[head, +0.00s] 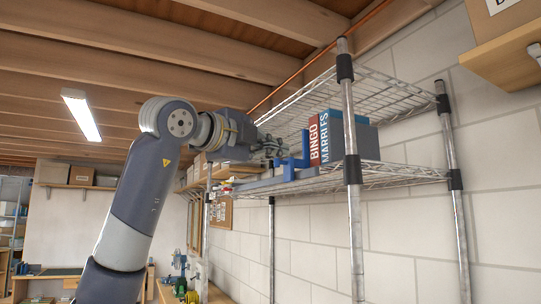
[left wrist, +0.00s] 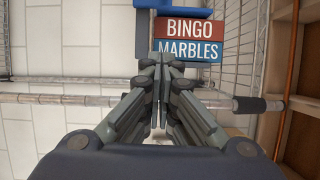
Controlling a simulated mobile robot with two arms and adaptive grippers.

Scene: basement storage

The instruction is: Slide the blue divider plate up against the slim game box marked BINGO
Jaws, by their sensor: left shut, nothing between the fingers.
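The slim red game box marked BINGO (head: 319,139) stands upright on the wire shelf, beside the blue box marked MARBLES (head: 331,137). The blue divider plate (head: 305,144) stands just left of BINGO, with a low blue foot at the front. I cannot tell whether it touches the box. My left gripper (head: 277,150) is shut and empty, near the divider and in front of the boxes. In the left wrist view its fingertips (left wrist: 163,60) overlap the MARBLES edge, below the BINGO label (left wrist: 188,28). The divider (left wrist: 188,13) shows above BINGO there. My right gripper is not in view.
A chrome post (head: 351,170) stands in front of the shelf, right of the boxes. A grey-blue box (head: 366,140) is beside MARBLES. The wire shelf (head: 410,173) is bare to its right. Another wire shelf (head: 385,95) hangs above.

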